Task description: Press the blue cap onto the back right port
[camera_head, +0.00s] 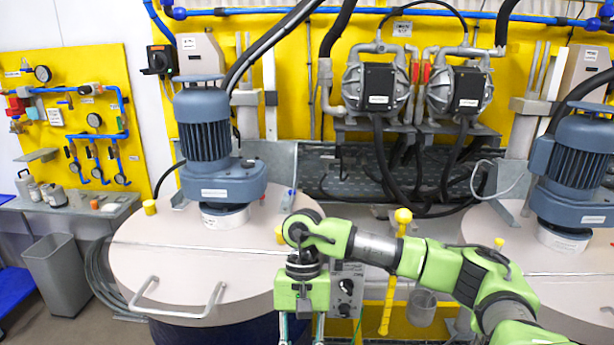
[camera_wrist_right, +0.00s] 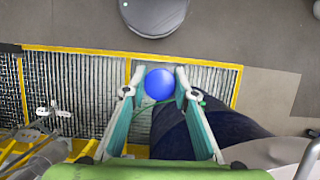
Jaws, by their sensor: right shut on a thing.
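My right gripper (camera_head: 302,335) points down in front of the right edge of the left drum's lid (camera_head: 140,250), its fingertips cut off by the lower frame edge. In the right wrist view, the gripper (camera_wrist_right: 158,72) is shut on a round blue cap (camera_wrist_right: 159,84), held between the two fingertips with the floor behind it. The cap is not visible in the head view. Yellow caps show on the left lid at its back left (camera_head: 149,206) and near my wrist (camera_head: 280,234). I cannot clearly make out the back right port. My left gripper is not in view.
A blue agitator motor (camera_head: 208,140) stands on the left lid, with a lid handle (camera_head: 180,300) in front. A second drum lid (camera_head: 560,270) with another motor (camera_head: 575,165) is at right. Pumps (camera_head: 378,85) and hoses hang on the yellow back wall.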

